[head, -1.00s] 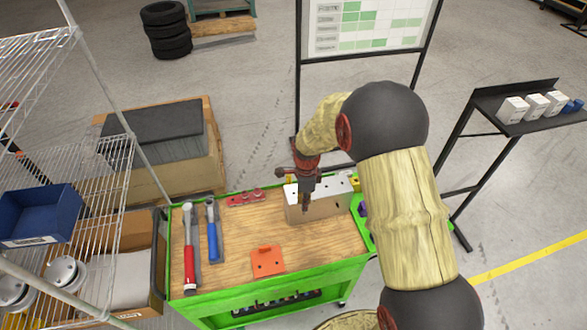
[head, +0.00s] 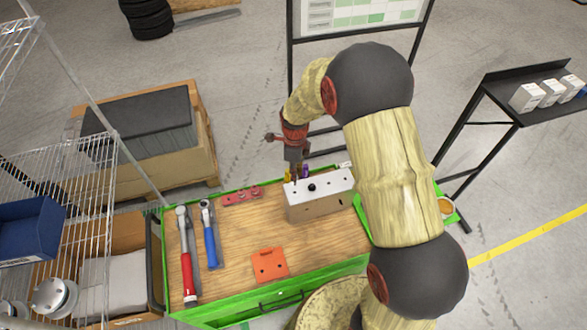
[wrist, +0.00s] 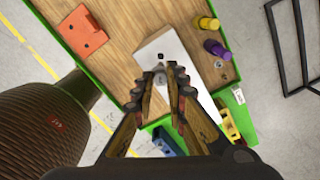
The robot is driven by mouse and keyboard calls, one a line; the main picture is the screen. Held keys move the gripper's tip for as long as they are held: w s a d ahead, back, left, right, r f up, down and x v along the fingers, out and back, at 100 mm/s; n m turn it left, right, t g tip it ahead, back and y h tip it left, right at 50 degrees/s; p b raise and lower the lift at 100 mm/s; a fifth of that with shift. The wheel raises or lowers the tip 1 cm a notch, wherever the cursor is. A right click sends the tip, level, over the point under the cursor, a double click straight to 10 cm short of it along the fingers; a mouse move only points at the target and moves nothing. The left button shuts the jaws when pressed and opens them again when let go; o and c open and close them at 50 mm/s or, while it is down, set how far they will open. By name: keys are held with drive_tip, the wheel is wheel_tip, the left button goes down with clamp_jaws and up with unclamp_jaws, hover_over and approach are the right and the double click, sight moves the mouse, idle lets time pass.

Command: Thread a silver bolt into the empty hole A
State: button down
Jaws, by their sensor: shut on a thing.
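The chassis block (head: 318,207) stands on the cart top, with a pale top face that has several holes, one of them dark and larger. In the wrist view the same block (wrist: 186,72) lies under and ahead of the fingers, and its dark hole shows clearly. My gripper (head: 296,175) is at the block's far left edge in the head view. In the wrist view my gripper (wrist: 166,78) is shut on a small grey, silver-looking bolt (wrist: 159,78), mostly hidden between the fingertips. I cannot read a label for hole A.
The green cart (head: 164,262) has a wooden top. A red-handled wrench (head: 188,270), a blue-handled wrench (head: 210,245), a red holder (head: 241,196) and an orange plate (head: 269,264) lie left of the block. Yellow (wrist: 208,23) and purple (wrist: 215,47) cylinders stand near it.

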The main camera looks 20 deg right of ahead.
drive_tip(key=shift+w+f+b, duration=0.1)
drive_tip(key=shift+f+b, duration=0.35)
drive_tip(key=shift+f, duration=0.5)
drive_tip(key=shift+f+b, duration=0.75)
drive_tip(key=shift+f, duration=0.6)
drive_tip(key=shift+f, duration=0.1)
drive_tip(key=shift+f+b, duration=0.45)
drive_tip(key=shift+f, duration=0.15)
drive_tip(key=shift+f, duration=0.15)
drive_tip(key=shift+f+b, duration=0.4)
drive_tip(key=shift+f, duration=0.15)
drive_tip(key=shift+f, duration=0.2)
drive_tip(key=shift+f+b, duration=0.45)
drive_tip(key=shift+f, duration=0.05)
drive_tip(key=shift+f, duration=0.2)
